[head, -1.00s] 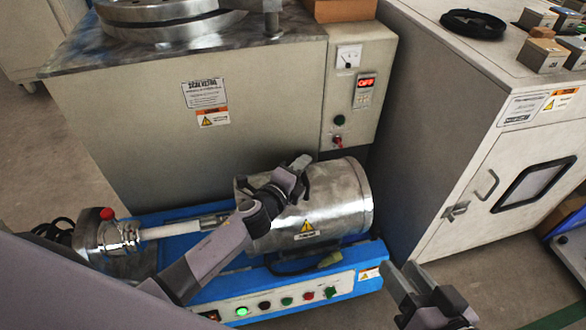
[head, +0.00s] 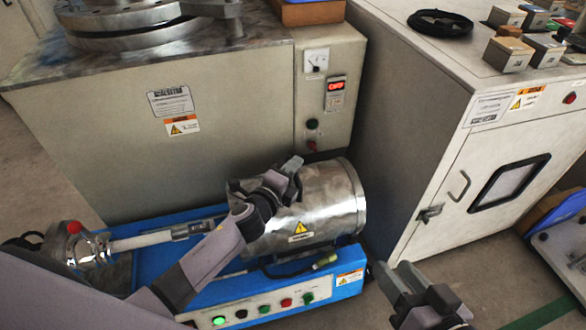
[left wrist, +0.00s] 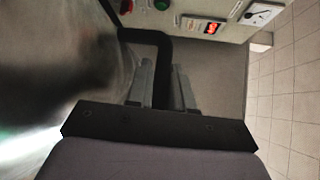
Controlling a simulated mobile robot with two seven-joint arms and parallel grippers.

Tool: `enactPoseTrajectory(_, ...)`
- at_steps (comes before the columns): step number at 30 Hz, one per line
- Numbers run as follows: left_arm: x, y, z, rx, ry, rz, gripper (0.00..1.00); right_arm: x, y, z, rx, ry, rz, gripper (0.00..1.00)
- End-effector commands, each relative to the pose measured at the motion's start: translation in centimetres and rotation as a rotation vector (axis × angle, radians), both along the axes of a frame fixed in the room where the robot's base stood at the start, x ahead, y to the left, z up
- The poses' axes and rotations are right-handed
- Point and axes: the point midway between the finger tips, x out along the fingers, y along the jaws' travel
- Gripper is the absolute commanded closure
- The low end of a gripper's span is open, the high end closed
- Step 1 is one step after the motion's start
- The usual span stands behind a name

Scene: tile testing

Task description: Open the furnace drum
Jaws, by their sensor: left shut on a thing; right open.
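The furnace drum (head: 335,200) is a silver metal cylinder lying on its side on a blue base (head: 150,270), and it looks closed. My left gripper (head: 288,175) is at the top of the drum, its arm crossing in front of the drum's left part. In the left wrist view, my left gripper (left wrist: 164,85) is shut on a black bent handle (left wrist: 158,42), which passes between the two fingers. In the head view the arm mostly hides this handle. My right gripper (head: 402,280) is open and empty, right of the blue base.
A large grey machine (head: 230,110) with a red display stands close behind the drum. A cream cabinet (head: 440,150) with a windowed door stands to the right. A glass part with a red knob (head: 74,228) is at the base's left end. Floor is clear between cabinet and right gripper.

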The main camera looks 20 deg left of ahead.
Motion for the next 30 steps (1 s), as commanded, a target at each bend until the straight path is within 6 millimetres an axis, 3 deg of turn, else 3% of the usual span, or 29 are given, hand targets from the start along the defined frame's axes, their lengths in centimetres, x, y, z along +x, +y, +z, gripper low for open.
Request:
enactPoseTrajectory(4, 0.0, -0.1, 0.1, -0.002, -0.001, -0.002, 1.00, 0.0, 0.0, -0.1, -0.001, 0.002, 0.001, 0.57)
enactPoseTrajectory(5, 0.0, -0.1, 0.1, -0.002, -0.001, -0.002, 0.72, 0.0, 0.0, -0.1, -0.001, 0.002, 0.001, 0.57)
enactPoseTrajectory(6, 0.0, -0.1, 0.1, -0.002, -0.001, -0.002, 0.59, 0.0, 0.0, -0.1, -0.001, 0.002, 0.001, 0.57)
enactPoseTrajectory(17, -0.3, 0.0, 0.1, 0.000, 0.000, -0.001, 0.59, 0.0, 0.0, 0.0, -0.002, 0.002, 0.000, 0.57)
enactPoseTrajectory(30, -5.4, 1.2, 0.9, -0.002, 0.002, -0.002, 0.59, -0.3, -1.2, 0.2, -0.079, 0.008, -0.027, 0.57)
